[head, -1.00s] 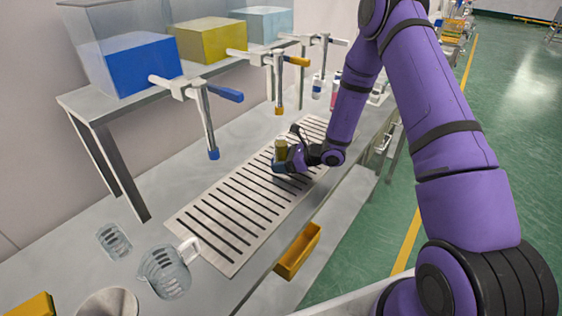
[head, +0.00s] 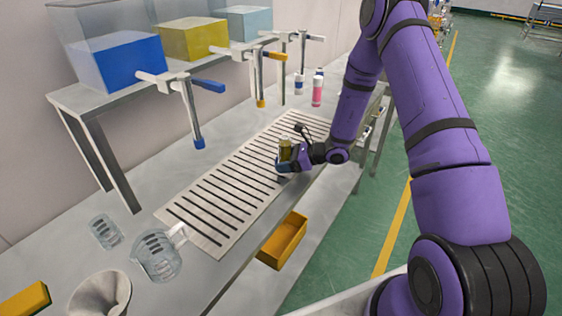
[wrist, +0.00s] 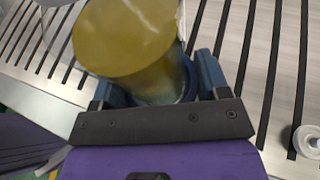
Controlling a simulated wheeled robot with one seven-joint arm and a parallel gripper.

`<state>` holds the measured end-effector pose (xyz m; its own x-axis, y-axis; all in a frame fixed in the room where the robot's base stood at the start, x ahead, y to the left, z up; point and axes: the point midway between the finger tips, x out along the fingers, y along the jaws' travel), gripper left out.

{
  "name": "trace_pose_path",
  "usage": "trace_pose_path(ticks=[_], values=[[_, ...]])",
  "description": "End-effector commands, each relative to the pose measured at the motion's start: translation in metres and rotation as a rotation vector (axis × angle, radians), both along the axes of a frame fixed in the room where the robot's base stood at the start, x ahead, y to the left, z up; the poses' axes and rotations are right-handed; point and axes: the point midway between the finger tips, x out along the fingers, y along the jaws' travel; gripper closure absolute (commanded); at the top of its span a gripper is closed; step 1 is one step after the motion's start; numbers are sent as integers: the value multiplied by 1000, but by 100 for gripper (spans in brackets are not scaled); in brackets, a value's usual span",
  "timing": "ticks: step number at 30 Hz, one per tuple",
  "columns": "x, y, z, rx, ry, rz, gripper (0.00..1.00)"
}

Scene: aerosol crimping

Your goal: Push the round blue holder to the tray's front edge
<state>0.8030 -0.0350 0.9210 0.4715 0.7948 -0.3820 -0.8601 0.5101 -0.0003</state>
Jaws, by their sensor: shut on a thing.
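The round blue holder (head: 282,168) is on the slotted metal tray (head: 172,217), close to its front edge. A see-through vessel of yellow liquid (head: 285,150) stands upright in it. In the wrist view the yellow vessel (wrist: 128,38) hides most of the holder, whose dark blue rim (wrist: 188,78) shows beside it. My gripper (head: 287,166) is low over the tray, shut on the blue holder. In the wrist view its two blue-grey fingers (wrist: 160,88) lie on either side of the holder.
Dispenser taps (head: 198,143) hang behind the tray. Small bottles (head: 317,91) stand beyond it. A yellow bin (head: 283,242) sits below the table's front edge. The tray's near half is clear.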

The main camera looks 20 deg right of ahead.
Motion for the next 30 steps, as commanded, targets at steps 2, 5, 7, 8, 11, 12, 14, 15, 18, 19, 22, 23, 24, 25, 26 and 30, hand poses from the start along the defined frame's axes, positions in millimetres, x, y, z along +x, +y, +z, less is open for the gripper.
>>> trace_pose_path(ticks=[2, 5, 7, 8, 11, 12, 14, 15, 18, 19, 22, 23, 24, 25, 26, 30], values=[[-1, -2, -2, -3, 3, 1, 55], [-2, -4, -2, -3, 3, 1, 55], [-2, -4, -2, -3, 3, 1, 55], [-2, -4, -2, -3, 3, 2, 55], [-2, -4, -2, -3, 3, 1, 55], [-2, -4, -2, -4, 3, 2, 55], [-2, -4, -2, -3, 4, 1, 55], [-2, -4, -2, -3, 4, 1, 27], [-2, -4, -2, -3, 3, 2, 4], [-2, -4, -1, -3, 3, 2, 1], [-1, -4, -1, -2, 2, 2, 1], [-1, -4, -1, -1, 2, 2, 1], [-1, -4, -1, -1, 2, 2, 1], [-1, -4, -1, -2, 1, 2, 1], [-1, -4, -1, -2, 1, 2, 1], [-4, -8, 2, -1, 0, 1, 1]])
